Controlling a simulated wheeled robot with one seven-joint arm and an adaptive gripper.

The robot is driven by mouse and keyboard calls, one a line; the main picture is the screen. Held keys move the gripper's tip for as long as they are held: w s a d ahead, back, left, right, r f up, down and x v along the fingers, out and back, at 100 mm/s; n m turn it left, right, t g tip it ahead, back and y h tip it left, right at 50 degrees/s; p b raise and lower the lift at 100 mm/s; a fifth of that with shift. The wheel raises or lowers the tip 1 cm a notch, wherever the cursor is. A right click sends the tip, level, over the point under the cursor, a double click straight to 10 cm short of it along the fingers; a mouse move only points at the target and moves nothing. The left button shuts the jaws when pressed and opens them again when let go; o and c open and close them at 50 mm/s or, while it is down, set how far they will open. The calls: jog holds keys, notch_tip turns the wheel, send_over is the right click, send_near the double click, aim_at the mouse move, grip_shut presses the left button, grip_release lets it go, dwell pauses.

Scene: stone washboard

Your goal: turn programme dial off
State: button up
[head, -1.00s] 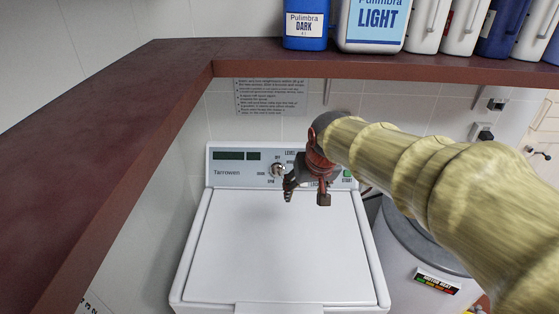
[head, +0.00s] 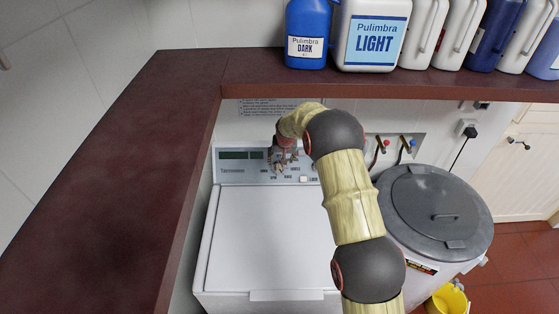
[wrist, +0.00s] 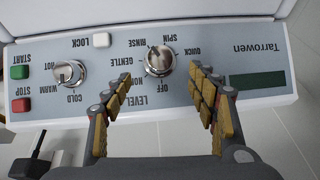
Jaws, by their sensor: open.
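The programme dial (wrist: 160,58) is a round silver knob on the washer's control panel (wrist: 255,50), upside down in the wrist view. A dark mark on the knob appears to face the RINSE side; OFF is on the side nearer my gripper. My gripper (wrist: 160,88) is open and empty, its padded fingers on either side of the dial's near edge, and I see no contact. In the head view my gripper (head: 283,157) is at the panel and partly covers the dial area.
A second knob (wrist: 70,73) with HOT, WARM and COLD sits beside a green START button (wrist: 20,72), a red STOP button (wrist: 20,105) and a white LOCK button (wrist: 102,40). A brown shelf (head: 400,84) with bottles overhangs the panel.

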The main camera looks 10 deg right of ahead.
aim_at(279, 167)
jog(key=shift+p+x, duration=0.65)
jog(key=shift+x, duration=3.8)
jog(key=c, duration=0.3)
jog(key=c, duration=0.8)
jog(key=shift+c, duration=0.3)
jog(key=shift+f+b, duration=0.1)
jog(key=shift+b, duration=0.25)
